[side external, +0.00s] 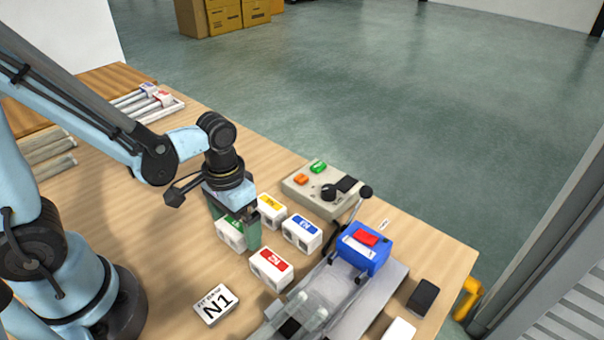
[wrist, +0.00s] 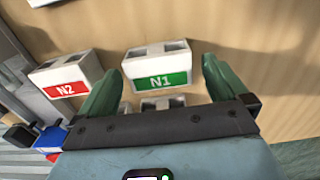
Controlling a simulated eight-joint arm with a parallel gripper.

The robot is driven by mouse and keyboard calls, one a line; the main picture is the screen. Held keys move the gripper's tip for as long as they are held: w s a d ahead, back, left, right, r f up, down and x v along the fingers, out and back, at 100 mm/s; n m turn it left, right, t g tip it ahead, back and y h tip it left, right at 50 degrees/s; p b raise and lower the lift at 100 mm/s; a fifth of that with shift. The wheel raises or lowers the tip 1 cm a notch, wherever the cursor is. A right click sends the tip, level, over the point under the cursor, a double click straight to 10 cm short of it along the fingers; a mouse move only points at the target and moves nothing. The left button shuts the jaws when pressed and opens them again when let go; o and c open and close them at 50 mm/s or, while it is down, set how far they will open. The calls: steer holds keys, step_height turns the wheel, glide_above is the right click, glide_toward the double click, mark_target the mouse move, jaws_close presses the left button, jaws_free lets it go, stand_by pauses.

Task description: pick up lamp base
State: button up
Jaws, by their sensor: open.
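Several white lamp bases with coloured labels stand on the wooden table. The green-labelled base (side external: 229,236) reads N1 in the wrist view (wrist: 158,66). My gripper (side external: 235,228) is open, pointing down over this base. In the wrist view, its green fingers (wrist: 158,72) lie on either side of the base, the left one close to its edge. I cannot tell whether they touch it. A finger hides part of the base in the side view. The red N2 base (side external: 271,267) stands nearby, also in the wrist view (wrist: 66,78). Blue (side external: 301,232) and yellow (side external: 271,209) bases stand behind.
A card marked N1 (side external: 214,304) lies in front. A grey control box (side external: 318,193) stands behind the bases. A metal fixture with a blue block (side external: 362,252) is to the right. A tray of tubes (side external: 158,109) is at the back left.

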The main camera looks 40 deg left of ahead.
steer(key=shift+f, duration=0.65)
steer(key=shift+c, duration=0.5)
steer(key=c, duration=0.9)
steer(key=shift+r, duration=0.1)
